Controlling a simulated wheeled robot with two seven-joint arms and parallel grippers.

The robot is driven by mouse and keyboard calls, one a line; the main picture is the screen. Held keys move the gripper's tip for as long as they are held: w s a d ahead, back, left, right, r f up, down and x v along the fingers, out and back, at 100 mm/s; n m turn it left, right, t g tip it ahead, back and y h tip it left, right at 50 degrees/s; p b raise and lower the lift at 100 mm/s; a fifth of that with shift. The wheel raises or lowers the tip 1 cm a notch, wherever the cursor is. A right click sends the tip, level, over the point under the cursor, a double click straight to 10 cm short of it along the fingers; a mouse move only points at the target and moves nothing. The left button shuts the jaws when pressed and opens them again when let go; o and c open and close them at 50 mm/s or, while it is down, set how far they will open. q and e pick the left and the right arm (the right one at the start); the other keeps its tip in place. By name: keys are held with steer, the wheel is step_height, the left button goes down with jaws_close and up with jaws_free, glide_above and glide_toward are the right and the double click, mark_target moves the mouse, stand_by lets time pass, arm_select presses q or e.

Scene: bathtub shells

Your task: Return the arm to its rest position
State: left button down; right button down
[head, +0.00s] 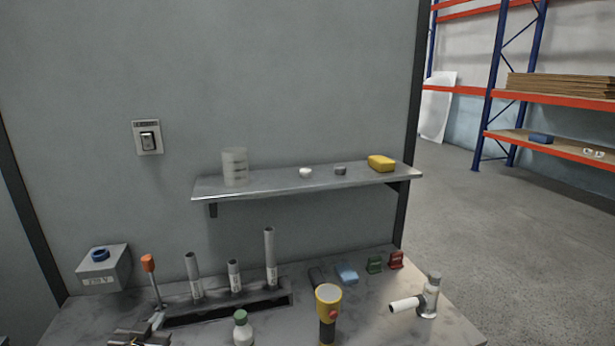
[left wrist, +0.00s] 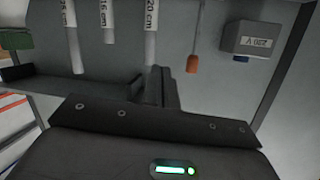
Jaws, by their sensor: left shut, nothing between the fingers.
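My left gripper (head: 150,328) is at the bottom left edge of the head view, near the bench front, only partly in frame. It is shut and empty. In the left wrist view its dark body fills the bottom, with the closed fingers (left wrist: 162,92) at the middle, and the bench appears upside down. An orange-handled tool (head: 148,263) stands just beyond the gripper, at the left end of a dark rack (head: 240,306). Grey tubes with length labels, one a tall tube (head: 270,258), stand in the rack. My right gripper is not in view.
A grey 220 V box (head: 103,272) with a blue knob is at the left. A metal shelf (head: 270,184) juts from the wall above.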

arm_select(q)
steer(key=s+d+f+m+g+h, duration=0.1)
steer(key=s+d+f+g, duration=0.4)
steer(key=s, duration=0.6)
steer(key=s+d+f+g, duration=0.2)
steer(key=s+f, duration=0.5)
steer(key=s, duration=0.4)
steer(key=s+d+f+m+g+h, duration=0.1)
steer(key=s+d+f+g, duration=0.3)
steer(key=s, duration=0.6)
step_height(320, 180, down, 35)
steer(key=s+g+b, duration=0.2)
steer(key=s+b, duration=0.1)
steer(key=b, duration=0.3)
steer(key=s+a+f+b, duration=0.2)
steer(key=s+f, duration=0.5)
steer(key=f, duration=0.2)
steer(key=s+a+f+b, duration=0.1)
steer(key=s+f+b, duration=0.1)
steer(key=s+f, duration=0.6)
steer(key=shift+s+a+f+g, duration=0.3)
steer(key=shift+a+f+g, duration=0.1)
steer(key=shift+f, duration=0.2)
